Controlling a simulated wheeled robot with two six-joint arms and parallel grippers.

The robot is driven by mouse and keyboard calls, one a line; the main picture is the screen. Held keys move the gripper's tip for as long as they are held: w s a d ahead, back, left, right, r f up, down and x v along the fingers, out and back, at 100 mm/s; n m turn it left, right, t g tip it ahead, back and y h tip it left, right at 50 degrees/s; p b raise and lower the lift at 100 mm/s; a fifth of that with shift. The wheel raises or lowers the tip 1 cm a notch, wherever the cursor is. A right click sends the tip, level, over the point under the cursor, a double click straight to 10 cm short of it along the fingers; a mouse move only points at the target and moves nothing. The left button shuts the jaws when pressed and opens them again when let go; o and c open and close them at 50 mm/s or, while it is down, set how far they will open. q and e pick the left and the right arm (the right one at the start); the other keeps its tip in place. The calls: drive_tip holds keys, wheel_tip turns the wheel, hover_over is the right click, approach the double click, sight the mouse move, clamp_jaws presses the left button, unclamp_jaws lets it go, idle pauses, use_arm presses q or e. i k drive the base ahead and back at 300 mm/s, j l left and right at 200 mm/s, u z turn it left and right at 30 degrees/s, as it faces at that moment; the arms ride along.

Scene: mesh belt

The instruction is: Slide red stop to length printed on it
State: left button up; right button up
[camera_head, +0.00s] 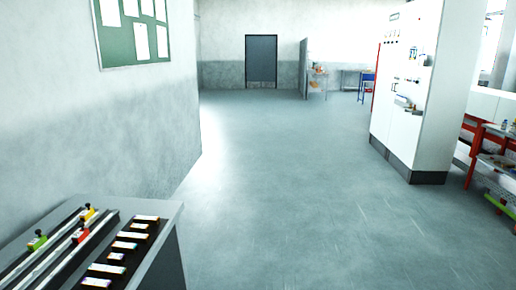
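A red stop (80,235) sits on a rail on the bench (170,222) at the lower left. It has a dark knob on top and a pale patch on its side. Any print on it is too small to read. A yellow stop (88,213) sits behind it, and a green stop (37,241) sits to its left, on the rails (40,262). The near ends of the rails are cut off by the picture edge. Neither of my grippers is in view.
A dark panel (150,236) with several pale labelled bars lies right of the rails. A wall stands at left with a green notice board (134,45). Open floor (300,200) spreads ahead. A white column (420,90) and red-framed racks (490,150) stand at right.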

sight(80, 236)
drive_tip(key=u, duration=1.25)
drive_tip(key=i+l+u, duration=0.3)
drive_tip(key=i+l, duration=0.3)
drive_tip(key=i, duration=0.2)
drive_tip(key=i+l+u, duration=0.3)
drive_tip(key=i+l, duration=0.45)
